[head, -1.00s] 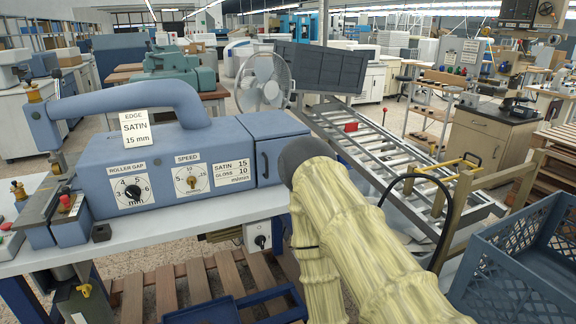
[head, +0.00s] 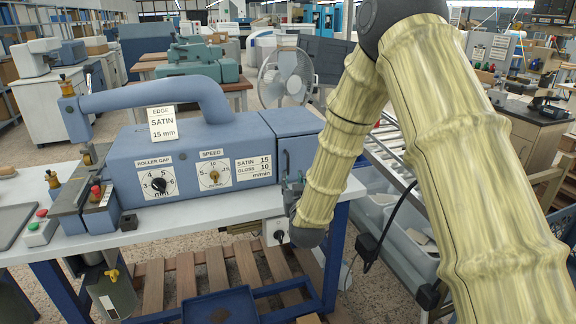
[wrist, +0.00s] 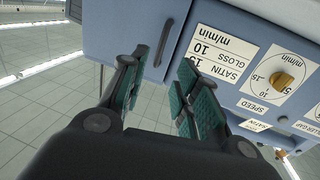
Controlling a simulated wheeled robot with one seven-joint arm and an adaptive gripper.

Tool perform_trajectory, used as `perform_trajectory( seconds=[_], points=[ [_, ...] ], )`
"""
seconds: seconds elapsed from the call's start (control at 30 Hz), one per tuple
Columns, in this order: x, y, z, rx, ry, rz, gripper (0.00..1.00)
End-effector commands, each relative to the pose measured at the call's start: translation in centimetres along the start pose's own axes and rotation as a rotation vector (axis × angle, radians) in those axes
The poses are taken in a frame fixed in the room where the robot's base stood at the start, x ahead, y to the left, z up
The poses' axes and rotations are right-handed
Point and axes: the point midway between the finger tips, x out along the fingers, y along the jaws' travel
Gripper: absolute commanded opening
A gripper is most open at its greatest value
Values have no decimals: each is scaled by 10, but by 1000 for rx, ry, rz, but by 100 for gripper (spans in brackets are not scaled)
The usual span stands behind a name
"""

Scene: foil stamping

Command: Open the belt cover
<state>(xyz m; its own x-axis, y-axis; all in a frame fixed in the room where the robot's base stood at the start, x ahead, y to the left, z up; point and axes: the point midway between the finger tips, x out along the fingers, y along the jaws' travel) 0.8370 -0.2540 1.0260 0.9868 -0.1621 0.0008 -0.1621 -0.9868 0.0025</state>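The blue machine (head: 200,150) stands on a white-topped bench. At its right end is a blue cover (head: 305,149) with a dark upright bar handle (head: 285,163). The cover looks closed against the machine body. In the wrist view the cover (wrist: 128,28) and its handle (wrist: 163,42) show just beyond the fingertips. My gripper (wrist: 160,88) is open, with green-padded fingers spread and nothing between them. In the head view my gripper (head: 293,188) is at the cover's front, just below the handle, partly hidden by my arm.
Two dials, roller gap (head: 157,183) and speed (head: 213,175), sit left of the cover on the machine front. A switch box (head: 277,233) hangs under the bench edge. A fan (head: 286,77) and a roller conveyor (head: 392,150) stand behind.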

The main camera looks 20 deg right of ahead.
Motion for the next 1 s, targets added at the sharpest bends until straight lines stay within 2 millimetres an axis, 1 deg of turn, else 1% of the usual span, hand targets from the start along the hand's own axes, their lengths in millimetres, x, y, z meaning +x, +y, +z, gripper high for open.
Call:
perform_trajectory(
  seconds=[0.17,0.5,0.6,0.8,1.0],
  points=[
    [18,0,-2,0,2,0,31],
    [72,0,-2,-1,2,0,31],
    [85,0,-1,-1,0,0,31],
    [102,0,-1,-1,0,0,31],
    [106,0,0,-1,-1,-1,31]
  ],
)
